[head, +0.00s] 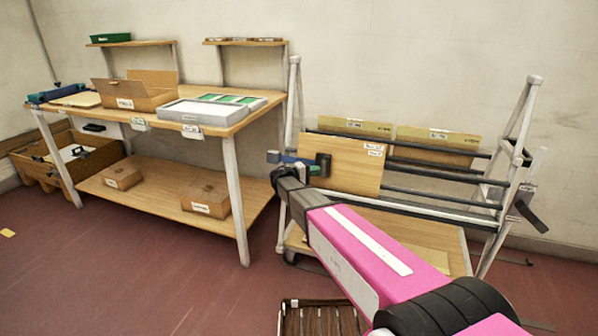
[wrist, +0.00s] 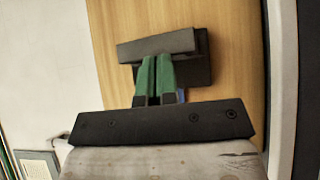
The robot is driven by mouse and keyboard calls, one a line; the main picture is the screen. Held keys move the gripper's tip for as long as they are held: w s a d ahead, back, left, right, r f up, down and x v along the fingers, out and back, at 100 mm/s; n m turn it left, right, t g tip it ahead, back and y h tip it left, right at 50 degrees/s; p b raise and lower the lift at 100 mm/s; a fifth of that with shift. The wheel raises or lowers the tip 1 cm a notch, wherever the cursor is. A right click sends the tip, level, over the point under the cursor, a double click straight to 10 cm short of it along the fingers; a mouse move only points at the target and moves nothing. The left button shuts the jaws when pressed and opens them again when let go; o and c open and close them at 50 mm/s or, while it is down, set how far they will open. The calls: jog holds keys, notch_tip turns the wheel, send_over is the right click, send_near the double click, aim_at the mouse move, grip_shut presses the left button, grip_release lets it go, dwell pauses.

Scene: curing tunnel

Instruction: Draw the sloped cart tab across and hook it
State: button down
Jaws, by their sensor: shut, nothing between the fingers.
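The cart (head: 497,205) is a white-framed rack with dark rails. A black block with a bar (head: 322,165) is on the face of its front wooden panel (head: 352,172); the wrist view shows the bar (wrist: 155,45) slightly tilted. A dark sloped piece (head: 530,212) sticks out from the cart's right post. I cannot tell for sure which of these is the tab. My gripper (head: 311,166) is at the left edge of the front panel. Its green fingers (wrist: 157,60) are together and empty, with tips close at the bar; contact is unclear. No hook is clearly visible.
A wooden workbench (head: 235,118) with an open cardboard box (head: 140,91) and grey trays (head: 190,112) stands at left. More panels (head: 435,138) lean behind in the cart. A slatted brown crate (head: 320,318) lies low in front. Red floor is clear between.

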jog(key=s+d, duration=0.8)
jog(key=d, duration=1.4)
jog(key=s+d, duration=0.8)
jog(key=d, duration=1.5)
jog(key=s+d, duration=0.8)
jog(key=d, duration=1.5)
jog(key=shift+s+d, duration=0.25)
jog(key=shift+s, duration=0.1)
jog(key=shift+d, duration=0.1)
